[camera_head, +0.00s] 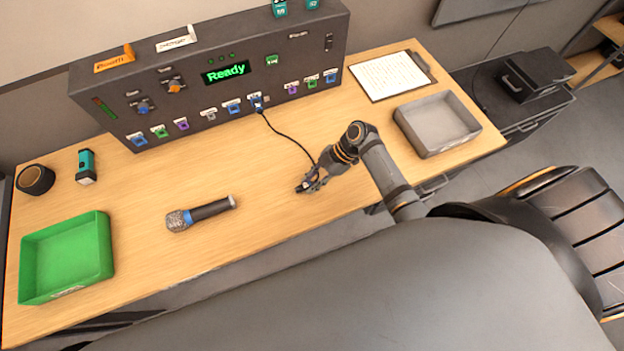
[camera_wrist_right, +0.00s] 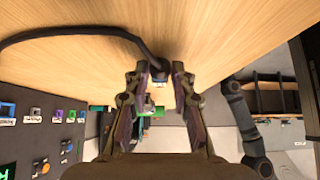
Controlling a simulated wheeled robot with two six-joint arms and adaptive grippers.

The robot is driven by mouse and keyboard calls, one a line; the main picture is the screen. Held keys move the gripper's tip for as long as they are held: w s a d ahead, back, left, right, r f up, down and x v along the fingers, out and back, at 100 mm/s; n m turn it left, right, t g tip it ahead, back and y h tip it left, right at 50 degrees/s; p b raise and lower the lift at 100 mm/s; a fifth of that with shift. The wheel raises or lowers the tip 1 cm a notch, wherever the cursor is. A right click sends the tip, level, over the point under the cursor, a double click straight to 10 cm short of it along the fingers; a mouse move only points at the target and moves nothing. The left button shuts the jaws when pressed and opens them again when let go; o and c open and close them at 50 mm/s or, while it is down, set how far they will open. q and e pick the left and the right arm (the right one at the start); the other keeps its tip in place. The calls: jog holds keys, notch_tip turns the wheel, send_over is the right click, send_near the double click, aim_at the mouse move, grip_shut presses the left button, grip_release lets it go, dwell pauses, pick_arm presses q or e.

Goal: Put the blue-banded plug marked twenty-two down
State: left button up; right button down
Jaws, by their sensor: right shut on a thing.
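My right gripper (camera_head: 308,185) is low over the front part of the wooden table, right of the microphone. It is shut on a small dark plug, which shows between the fingertips in the right wrist view (camera_wrist_right: 158,76). A bit of blue shows on the plug; its number cannot be read. The plug's black cable (camera_head: 288,138) runs back to a blue-marked socket (camera_head: 257,102) on the dark panel (camera_head: 205,75). The fingers hide most of the plug in the head view. Whether it touches the table is not clear. My left gripper is not in view.
A microphone (camera_head: 200,213) lies left of the gripper. A green tray (camera_head: 107,262), a teal torch (camera_head: 86,166) and a black roll (camera_head: 36,180) are further left. A grey tray (camera_head: 432,149) and a clipboard (camera_head: 425,67) are on the right. Bare tabletop surrounds the gripper.

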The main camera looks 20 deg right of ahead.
jog(key=shift+f+b, duration=0.3)
jog(key=c, duration=1.1)
grip_release()
jog(key=shift+r, duration=0.15)
jog(key=shift+r+p, duration=0.4)
jog(key=shift+p, duration=0.05)
jog(key=b+v, duration=0.3)
jog(key=v, duration=0.8)
jog(key=shift+d+r, duration=0.2)
jog(key=shift+d, duration=0.1)
